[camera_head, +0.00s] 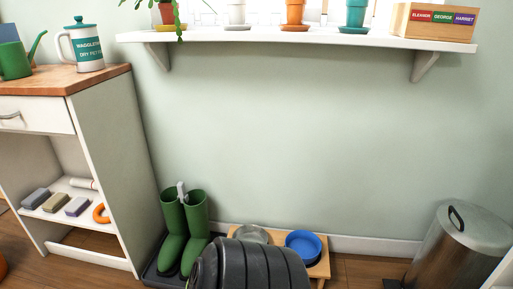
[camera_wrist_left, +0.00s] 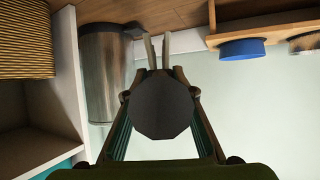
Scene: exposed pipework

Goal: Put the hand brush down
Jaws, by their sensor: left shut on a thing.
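My left gripper (camera_wrist_left: 159,55) shows in the left wrist view, closed around a dark object. A dark, many-sided round end (camera_wrist_left: 160,105) faces the camera between its fingers; this looks like the end of the hand brush's handle. Bristles are not visible, and the rest of the brush is hidden behind this end. The held thing appears clear of any surface, with the pale wall behind it. My right gripper is in neither view.
Green boots (camera_head: 183,230) stand beside a low wooden bench (camera_head: 318,268) with a blue bowl (camera_head: 303,246). A metal bin (camera_head: 458,245) is at right. The left cabinet's wooden top (camera_head: 75,80) holds a jug; its lower shelf (camera_head: 70,187) holds small blocks. A wall shelf (camera_head: 300,38) holds pots.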

